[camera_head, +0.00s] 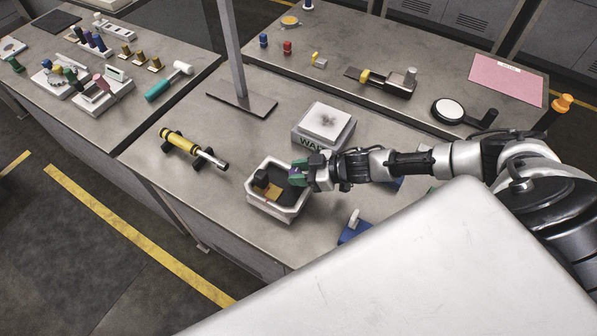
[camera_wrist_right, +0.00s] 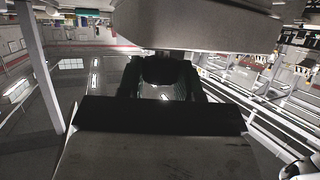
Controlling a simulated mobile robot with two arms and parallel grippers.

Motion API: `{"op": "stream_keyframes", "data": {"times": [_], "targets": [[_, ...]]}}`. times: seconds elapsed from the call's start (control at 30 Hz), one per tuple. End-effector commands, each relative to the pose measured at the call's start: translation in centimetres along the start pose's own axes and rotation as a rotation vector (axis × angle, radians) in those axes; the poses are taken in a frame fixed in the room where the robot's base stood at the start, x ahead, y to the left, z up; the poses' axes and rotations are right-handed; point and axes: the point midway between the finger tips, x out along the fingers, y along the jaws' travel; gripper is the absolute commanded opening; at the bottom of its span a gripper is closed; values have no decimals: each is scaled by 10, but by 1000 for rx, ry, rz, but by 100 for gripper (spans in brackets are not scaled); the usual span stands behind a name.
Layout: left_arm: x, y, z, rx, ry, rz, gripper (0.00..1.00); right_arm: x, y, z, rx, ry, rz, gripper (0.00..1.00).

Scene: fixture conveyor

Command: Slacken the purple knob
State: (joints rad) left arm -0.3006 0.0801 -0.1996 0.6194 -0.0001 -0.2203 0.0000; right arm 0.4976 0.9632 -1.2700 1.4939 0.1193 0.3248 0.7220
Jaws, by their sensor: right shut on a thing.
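My right gripper (camera_head: 297,173) reaches in from the right, over the right edge of an open white-rimmed tray (camera_head: 284,215). It is shut on a small purple knob (camera_head: 293,171), of which only a sliver shows between the greenish fingers. In the tray are a dark block and a tan piece (camera_head: 268,190). In the right wrist view the dark jaws (camera_wrist_right: 165,92) fill the middle, and the knob cannot be made out there. My left gripper is not in view.
A white box (camera_head: 323,124) stands just behind the gripper. A yellow cylinder on stands (camera_head: 180,142) lies left of the tray. A post on a dark base (camera_head: 240,98) rises behind. A blue base with a white peg (camera_head: 354,228) is in front right. Bare table lies left of the tray.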

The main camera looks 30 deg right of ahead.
Motion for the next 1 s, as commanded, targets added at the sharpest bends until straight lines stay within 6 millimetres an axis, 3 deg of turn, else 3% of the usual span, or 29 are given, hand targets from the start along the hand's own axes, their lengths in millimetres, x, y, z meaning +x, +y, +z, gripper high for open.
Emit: {"op": "stream_keyframes", "data": {"times": [0.47,1.0], "targets": [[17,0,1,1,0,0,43,2,6,0,-163,1,-382,11],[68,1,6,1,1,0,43,6,9,2,-348,1,-828,11]]}}
